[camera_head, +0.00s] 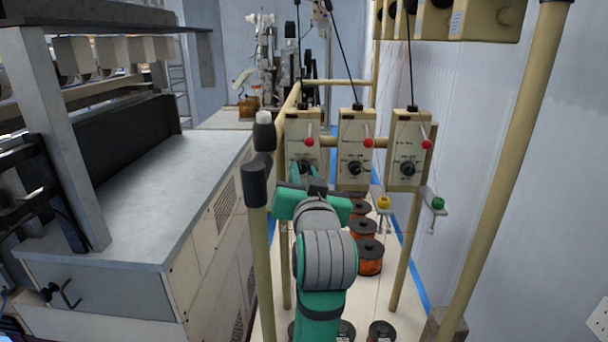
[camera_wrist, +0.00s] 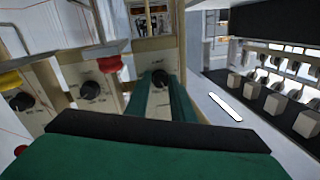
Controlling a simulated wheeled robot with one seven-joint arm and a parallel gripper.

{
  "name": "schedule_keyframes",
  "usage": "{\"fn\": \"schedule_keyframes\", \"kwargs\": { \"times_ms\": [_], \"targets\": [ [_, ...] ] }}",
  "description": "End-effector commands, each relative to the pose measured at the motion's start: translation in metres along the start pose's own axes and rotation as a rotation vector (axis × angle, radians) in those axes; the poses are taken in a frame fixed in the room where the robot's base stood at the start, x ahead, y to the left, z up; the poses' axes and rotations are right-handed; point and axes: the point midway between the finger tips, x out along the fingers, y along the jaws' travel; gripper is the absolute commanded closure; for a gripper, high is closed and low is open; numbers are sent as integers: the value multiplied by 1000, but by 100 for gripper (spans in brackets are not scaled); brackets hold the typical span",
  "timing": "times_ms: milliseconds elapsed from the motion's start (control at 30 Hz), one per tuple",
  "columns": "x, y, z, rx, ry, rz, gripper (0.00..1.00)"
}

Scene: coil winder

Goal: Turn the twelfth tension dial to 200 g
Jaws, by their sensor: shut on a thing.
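Three beige tension boxes hang in a row in the head view: a left box (camera_head: 302,128), a middle box (camera_head: 356,128) and a right box (camera_head: 407,135). Each has a black round dial; the middle dial (camera_head: 355,168) and right dial (camera_head: 407,168) are plain to see. My gripper (camera_head: 306,178) is at the left box and partly covers its dial. In the wrist view, the green fingers of my gripper (camera_wrist: 161,88) close around that black dial (camera_wrist: 159,77). The dial scale and its setting are too small to read, and no box number is legible.
Red-knobbed levers (camera_head: 367,143) stick out of the boxes. Yellow (camera_head: 384,202) and green (camera_head: 438,203) guides hang on brackets at right. Copper wire spools (camera_head: 369,256) stand below. A beige post (camera_head: 258,215) rises left of my arm, beside the grey machine (camera_head: 150,200).

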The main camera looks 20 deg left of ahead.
Motion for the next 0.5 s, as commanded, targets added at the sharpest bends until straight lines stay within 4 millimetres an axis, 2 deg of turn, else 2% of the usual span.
{"fn": "schedule_keyframes", "kwargs": {
  "times_ms": [500],
  "targets": [
    [1,0,-2,-356,-54,17,100]
  ]
}}
